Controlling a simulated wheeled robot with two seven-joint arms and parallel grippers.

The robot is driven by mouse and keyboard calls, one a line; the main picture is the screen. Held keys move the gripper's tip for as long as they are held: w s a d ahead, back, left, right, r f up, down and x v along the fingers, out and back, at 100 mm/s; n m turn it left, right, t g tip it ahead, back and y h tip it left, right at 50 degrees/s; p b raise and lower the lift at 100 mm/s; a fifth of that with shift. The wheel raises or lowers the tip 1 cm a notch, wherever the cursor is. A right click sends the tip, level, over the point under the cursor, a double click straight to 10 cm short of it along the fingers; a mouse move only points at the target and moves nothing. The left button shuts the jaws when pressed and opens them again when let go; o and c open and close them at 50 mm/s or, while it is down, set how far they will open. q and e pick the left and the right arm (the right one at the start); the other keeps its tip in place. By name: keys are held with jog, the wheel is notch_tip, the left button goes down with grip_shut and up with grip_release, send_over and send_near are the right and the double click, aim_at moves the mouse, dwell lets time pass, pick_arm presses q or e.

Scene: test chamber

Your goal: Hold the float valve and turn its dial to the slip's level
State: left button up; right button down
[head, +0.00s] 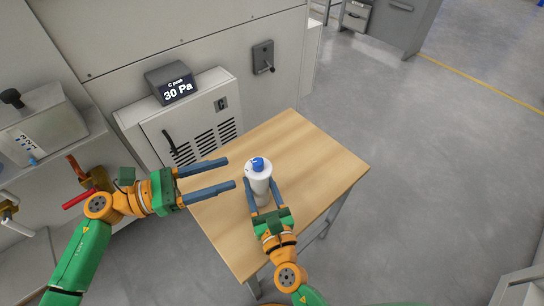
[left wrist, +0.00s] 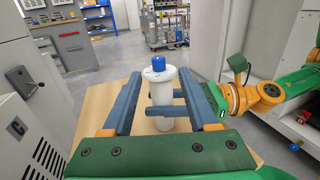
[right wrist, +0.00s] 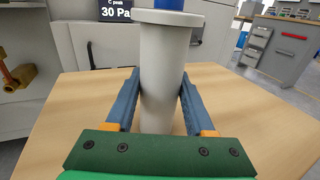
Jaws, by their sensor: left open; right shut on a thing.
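The float valve is a white upright cylinder (head: 260,185) with a flanged top and a blue dial (head: 258,164). It stands at the wooden table; I cannot tell whether its base touches the wood. My right gripper (head: 262,196) is shut on the white body below the flange, one finger on each side, as the right wrist view also shows (right wrist: 160,85). My left gripper (head: 232,173) is open and empty, left of the valve, its fingers pointing at it. In the left wrist view the blue dial (left wrist: 158,63) shows beyond the open fingers. No slip is recognisable.
The wooden table (head: 310,165) is otherwise bare. Behind it is a grey cabinet (head: 190,125) marked C, with a display (head: 177,88) reading "C peak 30 Pa". A wall lever (head: 263,58) is above. Red and brass valve handles (head: 80,185) are at left. Open floor lies right.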

aim_at(263, 162)
pick_arm(q)
jog(key=shift+t, duration=0.3)
jog(key=x, duration=1.1)
jog(key=shift+w+d+f, duration=0.15)
jog(key=shift+d+f, duration=0.15)
jog(key=shift+f, duration=0.1)
grip_shut()
